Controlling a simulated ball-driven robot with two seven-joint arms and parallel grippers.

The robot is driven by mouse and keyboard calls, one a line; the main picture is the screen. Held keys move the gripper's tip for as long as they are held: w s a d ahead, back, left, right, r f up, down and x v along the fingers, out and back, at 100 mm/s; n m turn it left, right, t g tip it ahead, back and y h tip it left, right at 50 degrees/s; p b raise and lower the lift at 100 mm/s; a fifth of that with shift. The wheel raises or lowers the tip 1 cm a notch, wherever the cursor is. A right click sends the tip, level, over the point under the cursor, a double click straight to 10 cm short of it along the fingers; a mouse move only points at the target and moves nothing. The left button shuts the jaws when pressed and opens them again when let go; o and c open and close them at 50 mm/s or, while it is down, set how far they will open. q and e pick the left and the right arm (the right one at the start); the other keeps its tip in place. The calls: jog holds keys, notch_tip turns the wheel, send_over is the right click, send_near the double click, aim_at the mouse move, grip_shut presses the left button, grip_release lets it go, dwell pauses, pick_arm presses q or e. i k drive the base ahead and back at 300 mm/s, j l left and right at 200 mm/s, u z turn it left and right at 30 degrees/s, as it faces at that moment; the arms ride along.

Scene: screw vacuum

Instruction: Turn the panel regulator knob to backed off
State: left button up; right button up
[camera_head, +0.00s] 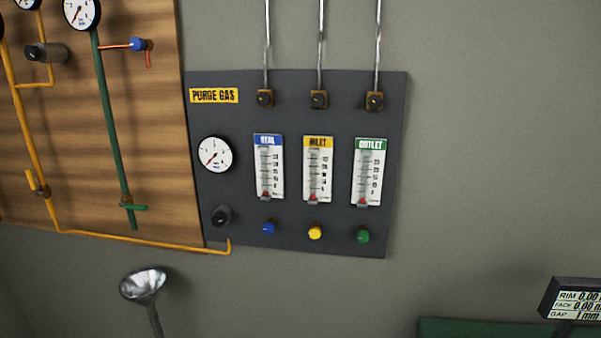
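The dark grey purge gas panel (295,108) hangs on the wall, tilted slightly in the picture. A black knob (221,215), which looks like the regulator knob, sits at its lower left. Above it is a round white gauge (214,154) with a red needle pointing to the lower left. The knob's turned position cannot be made out. A yellow label (214,95) reads PURGE GAS. Neither of my grippers is in view.
Three flowmeters, blue (269,165), yellow (317,169) and green (368,171), have coloured knobs below. A wooden board (150,100) with pipes stands left. A yellow pipe (150,243) runs to below the black knob. A metal funnel-like object (145,284) stands lower left. A display (577,299) is lower right.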

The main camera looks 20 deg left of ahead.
aim_at(219, 220)
jog(key=u, duration=1.25)
